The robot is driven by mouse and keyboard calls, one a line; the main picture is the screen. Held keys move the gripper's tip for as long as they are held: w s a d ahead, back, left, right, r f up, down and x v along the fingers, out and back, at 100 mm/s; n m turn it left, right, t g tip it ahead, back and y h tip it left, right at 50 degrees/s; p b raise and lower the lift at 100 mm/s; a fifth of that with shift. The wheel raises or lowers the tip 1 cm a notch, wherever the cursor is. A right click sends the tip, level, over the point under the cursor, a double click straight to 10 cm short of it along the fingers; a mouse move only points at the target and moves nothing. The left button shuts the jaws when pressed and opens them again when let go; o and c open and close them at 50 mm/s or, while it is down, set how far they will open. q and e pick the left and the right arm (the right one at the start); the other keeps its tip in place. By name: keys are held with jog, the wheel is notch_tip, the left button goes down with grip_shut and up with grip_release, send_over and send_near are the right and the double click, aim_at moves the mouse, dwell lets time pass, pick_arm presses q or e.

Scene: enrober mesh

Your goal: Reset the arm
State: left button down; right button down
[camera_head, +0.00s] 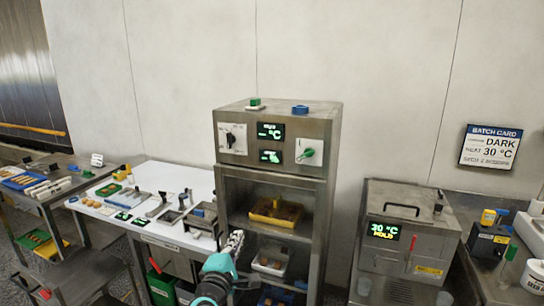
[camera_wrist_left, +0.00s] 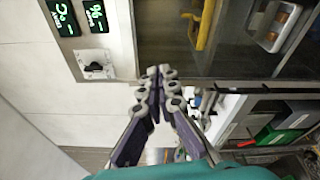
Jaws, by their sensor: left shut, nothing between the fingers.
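My left arm (camera_head: 214,280), teal and black, rises from the bottom middle of the head view. Its gripper (camera_head: 237,236) is in front of the steel cabinet (camera_head: 322,190), at the left part of its open front. In the left wrist view the fingers of the gripper (camera_wrist_left: 160,72) are together with nothing between them. The cabinet's front and its green displays (camera_wrist_left: 95,16) show beyond the fingers. My right arm and gripper are in neither view.
The cabinet holds a yellow tray (camera_head: 262,217) and a white tray (camera_head: 262,268) on shelves. A white worktable (camera_head: 150,180) with small tools is to the left. A steel box machine (camera_head: 408,232) reading 30 °C stands to the right. A batch card (camera_head: 490,146) hangs on the wall.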

pick_arm(q)
jog(key=s+f+m+g+h, duration=0.2)
jog(key=s+f+m+g, duration=0.45)
jog(key=s+m, duration=0.65)
jog(key=s+a+f+m+g+y, duration=0.2)
jog(key=s+a+f+m, duration=0.1)
jog(key=s, duration=0.4)
jog(key=s+a+f+m+g+y, duration=0.2)
jog(key=s+a+f, duration=0.3)
jog(key=s+f, duration=0.2)
jog(key=shift+f+m+y, duration=0.15)
jog(key=shift+m+y, duration=0.25)
